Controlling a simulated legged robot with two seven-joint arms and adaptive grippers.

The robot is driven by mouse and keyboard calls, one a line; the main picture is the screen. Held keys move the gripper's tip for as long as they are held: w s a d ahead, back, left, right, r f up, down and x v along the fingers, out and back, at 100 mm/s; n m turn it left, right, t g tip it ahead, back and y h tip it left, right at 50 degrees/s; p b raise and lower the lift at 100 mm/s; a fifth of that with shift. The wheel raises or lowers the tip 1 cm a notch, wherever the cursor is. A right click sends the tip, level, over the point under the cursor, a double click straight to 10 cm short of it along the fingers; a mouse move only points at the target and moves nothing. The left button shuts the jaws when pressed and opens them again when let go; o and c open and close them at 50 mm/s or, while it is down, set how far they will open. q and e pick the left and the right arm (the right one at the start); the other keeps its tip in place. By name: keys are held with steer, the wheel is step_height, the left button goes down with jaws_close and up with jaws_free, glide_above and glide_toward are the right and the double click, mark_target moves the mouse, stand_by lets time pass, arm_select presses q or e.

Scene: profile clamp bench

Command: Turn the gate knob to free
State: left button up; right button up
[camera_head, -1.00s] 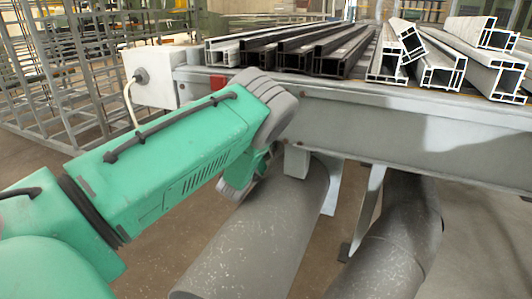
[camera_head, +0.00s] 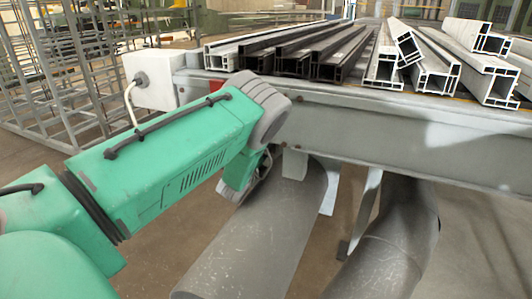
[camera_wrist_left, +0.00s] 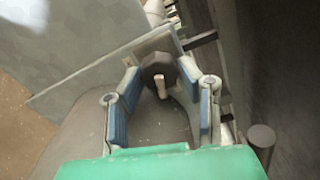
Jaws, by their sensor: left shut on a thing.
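The gate knob is a dark, faceted knob (camera_wrist_left: 158,72) with a pale pointer bar, in front of a grey plate in the left wrist view. My left gripper (camera_wrist_left: 160,78) has blue-padded fingers on both sides of the knob and is shut on it. The pointer bar points toward the bottom of that picture. In the head view my green left arm reaches to below the bench's front edge, and its wrist hides the knob and most of the gripper. My right gripper is in neither view.
The grey bench (camera_head: 400,125) carries dark profiles (camera_head: 290,55) and white profiles (camera_head: 440,75). A white box (camera_head: 155,78) with a cable is at its left end. Large grey ducts (camera_head: 265,235) run below the bench. Metal racks (camera_head: 60,80) stand at left.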

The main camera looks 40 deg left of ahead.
arm_select(q)
steer(key=shift+s+a+n, duration=0.15)
steer(key=shift+a+n, duration=0.05)
steer(key=shift+n, duration=0.45)
steer(key=shift+s+a+n, duration=0.1)
steer(key=shift+a+n, duration=0.1)
steer(key=shift+n, duration=0.45)
steer(key=o, duration=1.1)
steer(key=shift+o, duration=0.2)
steer(key=shift+f, duration=0.1)
steer(key=shift+f, duration=0.1)
